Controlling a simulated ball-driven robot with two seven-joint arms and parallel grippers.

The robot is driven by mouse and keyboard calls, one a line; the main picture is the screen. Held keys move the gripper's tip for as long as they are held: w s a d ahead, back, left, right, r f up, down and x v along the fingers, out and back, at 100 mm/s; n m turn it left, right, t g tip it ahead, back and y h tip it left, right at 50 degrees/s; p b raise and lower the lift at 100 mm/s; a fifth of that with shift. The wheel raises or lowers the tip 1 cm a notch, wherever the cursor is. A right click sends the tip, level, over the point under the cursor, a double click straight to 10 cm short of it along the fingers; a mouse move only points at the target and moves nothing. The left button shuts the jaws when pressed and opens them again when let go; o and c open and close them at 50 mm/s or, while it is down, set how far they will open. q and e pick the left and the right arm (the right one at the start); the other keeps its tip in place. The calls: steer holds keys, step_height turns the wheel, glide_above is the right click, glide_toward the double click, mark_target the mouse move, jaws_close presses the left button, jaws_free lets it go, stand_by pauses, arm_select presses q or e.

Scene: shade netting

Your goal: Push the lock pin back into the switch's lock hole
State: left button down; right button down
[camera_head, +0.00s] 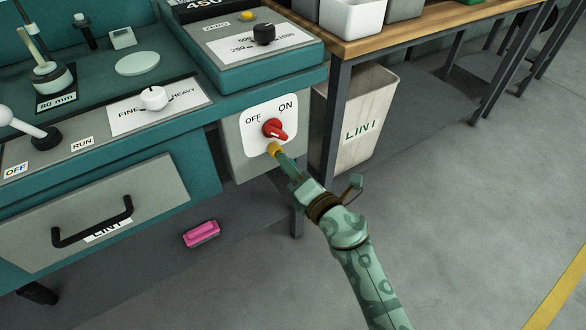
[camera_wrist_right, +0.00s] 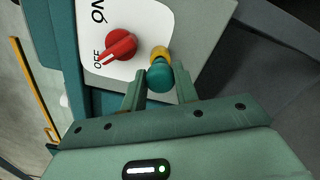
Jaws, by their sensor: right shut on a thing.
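The switch is a red knob (camera_head: 274,129) on a white OFF/ON plate (camera_head: 257,112); it also shows in the right wrist view (camera_wrist_right: 117,45). There its raised bar points toward the OFF label. Just below the knob, in the head view, is a yellow collar (camera_head: 274,148), also seen in the wrist view (camera_wrist_right: 159,53). My right gripper (camera_head: 287,163) is shut on the round teal head of the lock pin (camera_wrist_right: 160,78), in line with the collar. The lock hole and pin shaft are hidden, so I cannot tell how deep the pin sits. My left gripper is out of view.
A teal machine fills the left, with a handled drawer (camera_head: 93,222) and a FINE/HEAVY dial (camera_head: 154,98). A pink block (camera_head: 202,234) lies on the floor. A LINT bin (camera_head: 362,115) stands under the wooden bench (camera_head: 420,22), right of the switch. Floor at right is clear.

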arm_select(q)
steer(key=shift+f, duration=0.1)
arm_select(e)
steer(key=shift+w+a, duration=0.1)
steer(key=shift+w, duration=0.1)
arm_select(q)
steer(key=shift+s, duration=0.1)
arm_select(e)
steer(key=shift+w+a, duration=0.25)
steer(key=shift+w, duration=0.05)
steer(key=c, duration=1)
jaws_free()
steer(key=shift+s+d, duration=0.15)
steer(key=shift+s, duration=0.05)
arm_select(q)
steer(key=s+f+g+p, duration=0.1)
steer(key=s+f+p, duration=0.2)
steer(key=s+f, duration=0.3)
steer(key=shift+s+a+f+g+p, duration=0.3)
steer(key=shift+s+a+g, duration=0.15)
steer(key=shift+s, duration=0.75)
arm_select(e)
steer(key=v, duration=1.5)
steer(key=shift+s+d, duration=0.25)
steer(key=shift+s, duration=0.05)
